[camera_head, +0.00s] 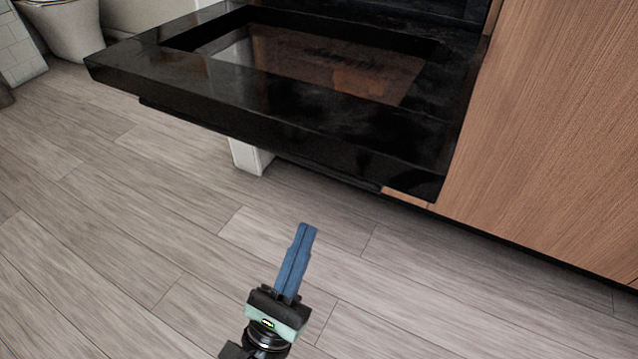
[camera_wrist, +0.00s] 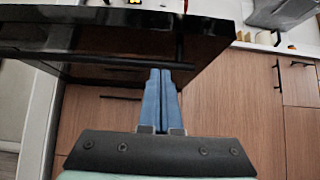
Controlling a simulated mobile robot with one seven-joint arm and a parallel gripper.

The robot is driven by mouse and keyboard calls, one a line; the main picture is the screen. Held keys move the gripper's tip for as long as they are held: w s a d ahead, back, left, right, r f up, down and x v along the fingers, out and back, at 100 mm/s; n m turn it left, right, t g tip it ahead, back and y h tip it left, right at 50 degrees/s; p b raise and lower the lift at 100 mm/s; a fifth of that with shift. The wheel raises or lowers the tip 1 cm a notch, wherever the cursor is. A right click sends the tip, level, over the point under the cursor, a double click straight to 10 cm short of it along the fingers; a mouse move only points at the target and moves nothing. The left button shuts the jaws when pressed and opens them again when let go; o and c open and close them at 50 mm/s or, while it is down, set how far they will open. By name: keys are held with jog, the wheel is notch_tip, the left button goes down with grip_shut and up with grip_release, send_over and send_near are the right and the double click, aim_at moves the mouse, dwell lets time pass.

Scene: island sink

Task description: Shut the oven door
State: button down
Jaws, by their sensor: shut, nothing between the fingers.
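The black oven door (camera_head: 300,110) is folded down and open, lying nearly level, with a glass window (camera_head: 320,65) in its middle. My gripper (camera_head: 308,226) is in front of and below the door's front edge, with its blue fingers together and nothing between them. In the wrist view the fingertips (camera_wrist: 160,72) point up toward the dark underside of the door (camera_wrist: 120,45). A gap shows between the fingers and the door in the head view; in the wrist view I cannot tell the distance. The oven's inside is mostly out of view.
A wooden cabinet panel (camera_head: 560,140) stands right of the door. A white post (camera_head: 249,157) shows below the door. White rounded fixtures (camera_head: 68,25) are at the back left. The wood floor (camera_head: 130,230) in front is clear. Cabinet fronts (camera_wrist: 245,100) show in the wrist view.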

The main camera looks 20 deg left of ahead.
jog(key=w+r+b, duration=0.1)
jog(key=w+r, duration=0.3)
jog(key=r, duration=0.3)
jog(key=shift+d+r+y, duration=0.2)
jog(key=shift+r+y, duration=0.1)
jog(key=shift+r, duration=0.05)
jog(key=shift+r, duration=0.15)
